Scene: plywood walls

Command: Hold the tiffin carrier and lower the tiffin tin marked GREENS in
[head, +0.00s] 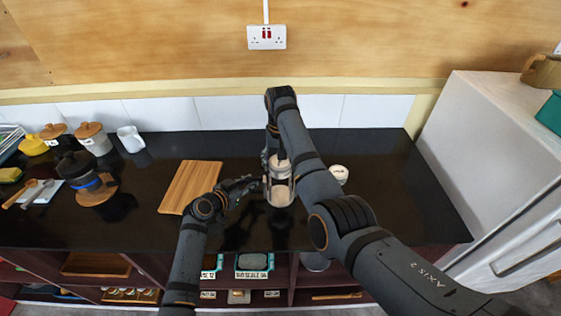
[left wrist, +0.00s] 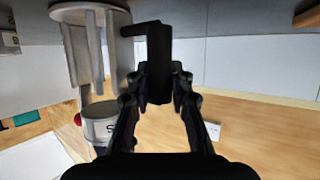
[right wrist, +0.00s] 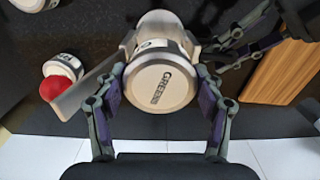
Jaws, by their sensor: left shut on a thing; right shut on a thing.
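The GREENS tin (right wrist: 160,85) is a round cream tin, its marked lid facing the right wrist camera. My right gripper (right wrist: 160,105) is shut on its sides. The pale carrier (head: 279,192) stands on the dark counter. The left wrist view shows its round base (left wrist: 75,14) and uprights, upside down. The tin (left wrist: 105,128) is at the uprights' far ends, above the base. I cannot tell whether it is between them. My left gripper (left wrist: 160,85) is shut on the carrier's dark side handle (left wrist: 159,45). My right arm partly hides the tin in the head view.
A wooden board (head: 190,187) lies to the left. Jars (head: 93,138) and a white jug (head: 130,139) stand farther left. The counter right of the carrier is mostly clear, up to a white fridge (head: 480,140).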

